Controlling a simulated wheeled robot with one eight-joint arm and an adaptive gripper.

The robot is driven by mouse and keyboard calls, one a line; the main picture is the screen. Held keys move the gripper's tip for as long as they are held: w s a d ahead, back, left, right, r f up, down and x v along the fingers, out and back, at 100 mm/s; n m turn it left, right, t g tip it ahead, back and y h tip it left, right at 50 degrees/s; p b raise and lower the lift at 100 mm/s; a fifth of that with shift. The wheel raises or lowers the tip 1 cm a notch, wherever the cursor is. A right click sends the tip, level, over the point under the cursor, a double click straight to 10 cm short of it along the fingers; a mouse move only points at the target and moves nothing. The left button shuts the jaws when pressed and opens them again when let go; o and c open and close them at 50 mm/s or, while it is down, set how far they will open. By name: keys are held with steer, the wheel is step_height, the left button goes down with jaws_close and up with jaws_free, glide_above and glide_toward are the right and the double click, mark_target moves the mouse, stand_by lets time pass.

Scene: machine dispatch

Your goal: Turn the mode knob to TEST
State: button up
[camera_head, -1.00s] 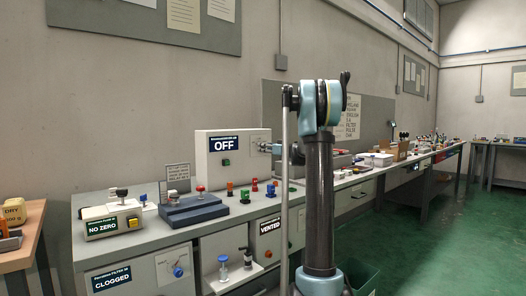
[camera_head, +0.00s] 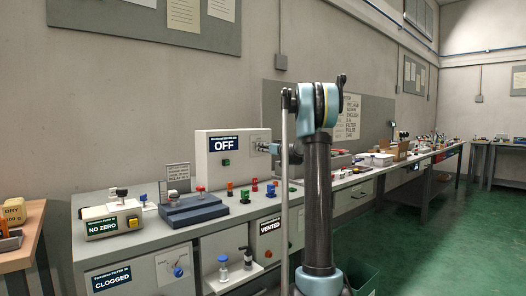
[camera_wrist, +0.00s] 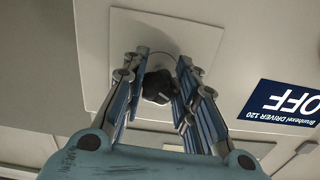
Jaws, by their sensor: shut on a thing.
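The mode knob (camera_wrist: 158,86) is a dark round knob on a pale square plate (camera_wrist: 205,38) on the front of a light grey box (camera_head: 202,170). The box has a dark blue sign reading OFF (camera_head: 224,143), which appears upside down in the wrist view (camera_wrist: 295,103). My gripper (camera_wrist: 162,62) has its two blue-grey fingers on either side of the knob and is shut on it. In the head view my gripper (camera_head: 262,147) is small at the right of the box front, and it hides the knob there. The mode lettering around the knob is not readable.
Below the sign is a green button (camera_head: 226,162). Several coloured knobs stand on the bench in front, with a blue-grey block (camera_head: 193,211) to their left. A NO ZERO unit (camera_head: 112,222) stands further left. Green floor is open at right.

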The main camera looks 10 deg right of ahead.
steer(key=m, duration=0.5)
steer(key=shift+m, duration=0.3)
steer(key=m, duration=0.6)
steer(key=shift+r, duration=0.1)
steer(key=m, duration=0.6)
steer(key=shift+m, duration=0.3)
steer(key=m, duration=0.3)
steer(key=shift+c, duration=0.2)
steer(key=shift+s+m, duration=0.1)
steer(key=shift+m, duration=1.2)
steer(key=shift+a, duration=0.15)
steer(key=o, duration=1.1)
